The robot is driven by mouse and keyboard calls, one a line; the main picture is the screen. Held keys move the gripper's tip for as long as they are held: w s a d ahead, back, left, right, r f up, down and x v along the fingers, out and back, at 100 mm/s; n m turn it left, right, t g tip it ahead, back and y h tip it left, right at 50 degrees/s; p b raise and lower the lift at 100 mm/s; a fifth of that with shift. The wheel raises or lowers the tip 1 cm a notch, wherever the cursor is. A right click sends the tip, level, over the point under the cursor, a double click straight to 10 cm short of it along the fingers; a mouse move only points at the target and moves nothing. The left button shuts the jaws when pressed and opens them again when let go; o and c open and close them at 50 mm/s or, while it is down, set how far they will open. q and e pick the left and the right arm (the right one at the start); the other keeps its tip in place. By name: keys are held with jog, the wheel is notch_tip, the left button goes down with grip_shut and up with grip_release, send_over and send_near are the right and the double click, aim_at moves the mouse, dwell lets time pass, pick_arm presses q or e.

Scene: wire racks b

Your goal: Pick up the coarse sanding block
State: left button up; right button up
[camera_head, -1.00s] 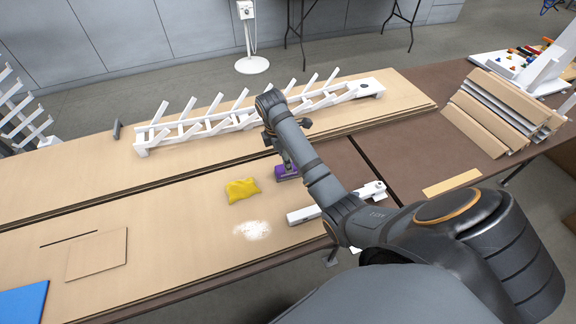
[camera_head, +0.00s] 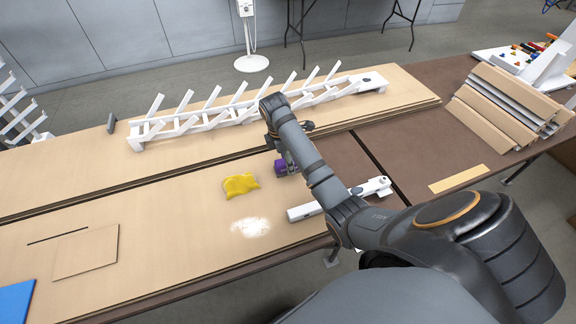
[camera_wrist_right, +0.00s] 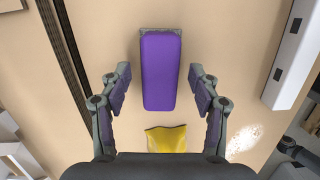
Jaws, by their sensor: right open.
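A purple sanding block with a grey-green edge showing at its base (camera_wrist_right: 160,72) lies on the board in the right wrist view. I cannot read its grit. It also shows in the head view (camera_head: 281,168), partly covered by my right gripper. My right gripper (camera_wrist_right: 159,76) is open, with one finger on each side of the block and a gap to it on both sides. In the head view the right gripper (camera_head: 284,150) is over the block, mostly hidden behind its own arm. My left gripper is not in view.
A yellow cloth (camera_head: 240,185) and white dust (camera_head: 250,227) lie left of the block. A white bar-shaped tool (camera_head: 335,201) lies on its right. A long white rack (camera_head: 230,117) stands behind. Stacked boards (camera_head: 500,105) are at the right. The board's left part is mostly clear.

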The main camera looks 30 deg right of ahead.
jog(key=shift+f+p, duration=0.15)
jog(key=shift+p, duration=0.2)
dwell(0.3)
jog(key=shift+c, duration=0.2)
grip_shut()
